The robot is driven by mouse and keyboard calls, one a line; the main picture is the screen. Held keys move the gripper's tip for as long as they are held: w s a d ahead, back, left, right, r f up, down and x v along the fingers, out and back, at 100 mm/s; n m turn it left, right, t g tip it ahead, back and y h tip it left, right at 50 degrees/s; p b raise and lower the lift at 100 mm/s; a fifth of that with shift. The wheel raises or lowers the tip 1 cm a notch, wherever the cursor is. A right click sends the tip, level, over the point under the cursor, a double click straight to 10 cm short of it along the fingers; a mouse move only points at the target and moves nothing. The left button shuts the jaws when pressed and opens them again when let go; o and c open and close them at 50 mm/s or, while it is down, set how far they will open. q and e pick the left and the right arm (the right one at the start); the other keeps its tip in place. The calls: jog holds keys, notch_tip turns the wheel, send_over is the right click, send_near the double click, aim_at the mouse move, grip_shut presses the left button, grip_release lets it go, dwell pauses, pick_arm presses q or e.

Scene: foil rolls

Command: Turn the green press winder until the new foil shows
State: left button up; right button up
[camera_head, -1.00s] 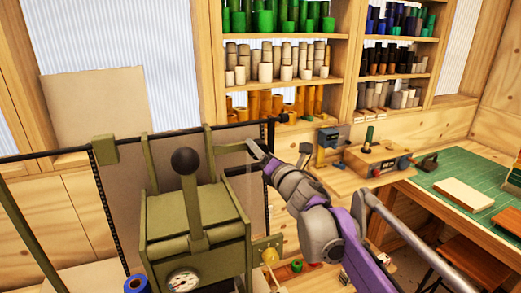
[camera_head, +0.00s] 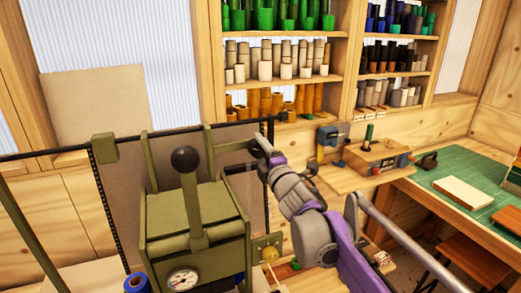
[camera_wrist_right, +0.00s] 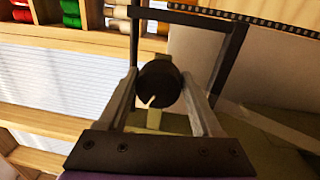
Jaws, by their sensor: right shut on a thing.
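The green press (camera_head: 195,225) stands at the lower left in the head view, with a black ball-topped lever (camera_head: 190,195) and a dial gauge (camera_head: 183,279). A black round knob (camera_wrist_right: 158,84) with a white mark sits on the winder, seen in the wrist view. My right gripper (camera_head: 258,147) reaches the press's upper right arm. In the wrist view my right gripper (camera_wrist_right: 160,78) has its fingers on either side of the knob, shut on it. The knob is hidden by the gripper in the head view. I cannot tell which foil shows. My left gripper is not in view.
Shelves of coloured foil rolls (camera_head: 265,70) stand behind. A small bench shelf (camera_head: 345,180) and a green cutting mat (camera_head: 470,180) lie to the right. A blue roll (camera_head: 137,283) sits at the press's lower left. A dark frame (camera_head: 40,155) runs behind the press.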

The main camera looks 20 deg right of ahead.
jog(key=shift+m, duration=0.6)
jog(key=o, duration=1.4)
jog(key=shift+c, duration=0.2)
jog(key=shift+s, duration=0.1)
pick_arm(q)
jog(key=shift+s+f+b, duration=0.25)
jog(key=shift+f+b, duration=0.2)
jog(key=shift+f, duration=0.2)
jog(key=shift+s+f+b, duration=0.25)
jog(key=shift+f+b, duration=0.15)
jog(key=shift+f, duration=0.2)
pick_arm(e)
jog(key=s, duration=1)
jog(key=shift+s+a+f, duration=0.3)
jog(key=shift+a+f, duration=0.1)
jog(key=shift+f, duration=0.05)
